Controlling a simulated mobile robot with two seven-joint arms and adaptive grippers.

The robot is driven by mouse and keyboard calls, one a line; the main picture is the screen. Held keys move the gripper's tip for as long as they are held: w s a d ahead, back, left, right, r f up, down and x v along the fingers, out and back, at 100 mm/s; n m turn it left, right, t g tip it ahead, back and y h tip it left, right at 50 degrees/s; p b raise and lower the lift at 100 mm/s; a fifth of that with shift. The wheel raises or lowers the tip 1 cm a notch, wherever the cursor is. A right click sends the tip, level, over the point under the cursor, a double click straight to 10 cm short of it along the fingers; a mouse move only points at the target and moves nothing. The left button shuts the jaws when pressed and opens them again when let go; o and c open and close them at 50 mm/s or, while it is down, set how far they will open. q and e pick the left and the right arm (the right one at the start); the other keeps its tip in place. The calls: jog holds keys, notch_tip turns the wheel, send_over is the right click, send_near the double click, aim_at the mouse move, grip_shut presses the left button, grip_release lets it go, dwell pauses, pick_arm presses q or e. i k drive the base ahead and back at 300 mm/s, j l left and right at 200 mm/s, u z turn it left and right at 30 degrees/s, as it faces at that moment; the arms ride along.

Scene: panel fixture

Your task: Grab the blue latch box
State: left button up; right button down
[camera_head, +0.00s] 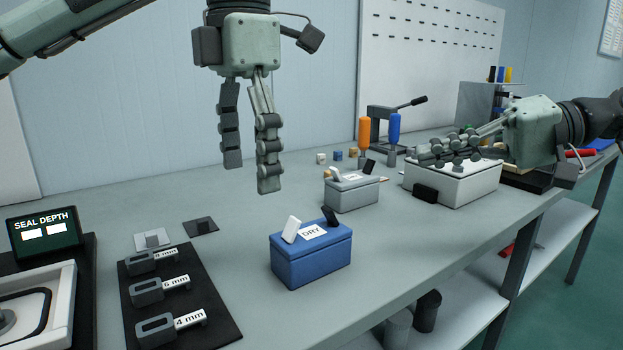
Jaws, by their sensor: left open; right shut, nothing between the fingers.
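The blue latch box (310,262) stands upright on the grey bench, near the middle of the view. Its lid carries a label reading DRY, a white latch tab (291,229) and a black latch tab (329,216). My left gripper (250,180) points down with its fingers apart, above the bench and up and left of the box in the picture. It is open, empty and apart from the box. My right gripper (425,155) is shut and empty at the right, over a white box (465,186). I cannot tell whether it touches that box.
A grey latch box (351,194) stands behind the blue one. A black mat (215,325) with several depth gauges lies to its left, near a SEAL DEPTH display (45,233). Orange-handled (364,134) and blue-handled (394,130) tools stand further back. Bench around the blue box is clear.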

aim_at(319, 248)
jog(key=k, duration=1.5)
